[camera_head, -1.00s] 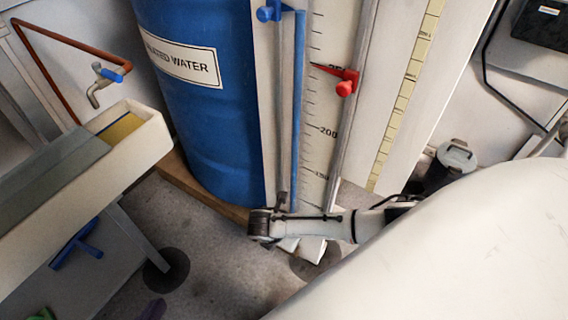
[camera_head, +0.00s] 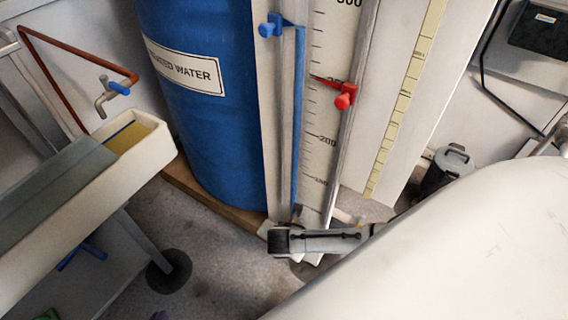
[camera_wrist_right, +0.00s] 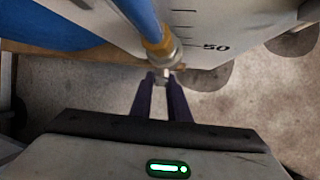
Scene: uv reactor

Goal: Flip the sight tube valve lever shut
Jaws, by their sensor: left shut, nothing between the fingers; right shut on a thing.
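The blue sight tube (camera_head: 300,120) runs down beside the scale in front of the blue barrel. In the right wrist view its lower end (camera_wrist_right: 140,14) enters a yellowish fitting with a metal valve (camera_wrist_right: 164,52). My right gripper (camera_wrist_right: 162,80) has its purple fingers on the small valve lever (camera_wrist_right: 163,73) just below that fitting, and is shut on it. The lever is partly hidden by the fingers. In the head view, my right wrist lies at the foot of the scale and its fingers are hidden.
The blue barrel (camera_head: 190,110) stands on a wooden base behind the valve. A red pointer (camera_head: 345,97) sits on the scale. A pale trough (camera_head: 145,150) with a small tap (camera_head: 112,92) is at left. A grey canister (camera_head: 445,172) stands at right. Open floor lies in front.

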